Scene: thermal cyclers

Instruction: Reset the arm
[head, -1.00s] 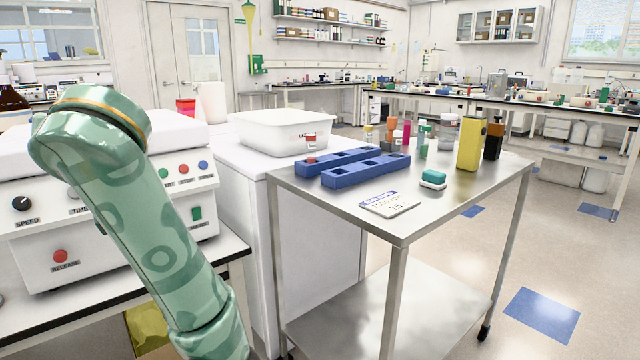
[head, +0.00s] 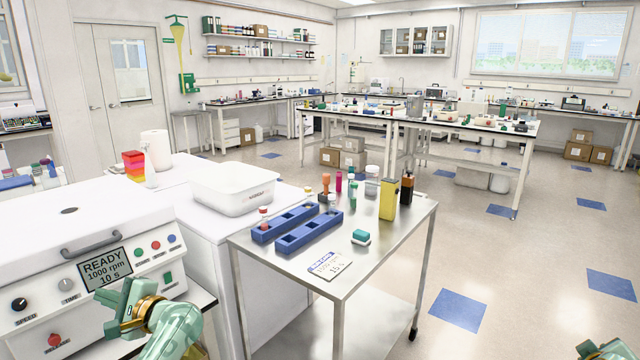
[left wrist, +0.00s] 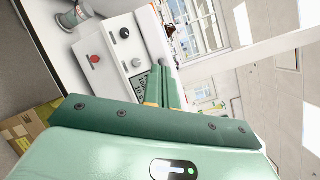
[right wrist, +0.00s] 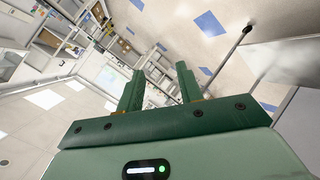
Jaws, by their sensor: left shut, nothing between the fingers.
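My left gripper (head: 118,300) is low at the left in the head view, in front of the white machine (head: 95,270) with the display. In the left wrist view its two green fingers (left wrist: 163,88) lie together, shut, with nothing between them. That view also shows the machine's panel (left wrist: 122,50) beyond the fingers. In the right wrist view my right gripper's fingers (right wrist: 160,88) stand apart, open and empty, with floor and far benches beyond. Only a small green part of my right arm shows at the bottom right corner of the head view.
A white tub (head: 235,190) stands on the white unit behind. Floor is open to the right.

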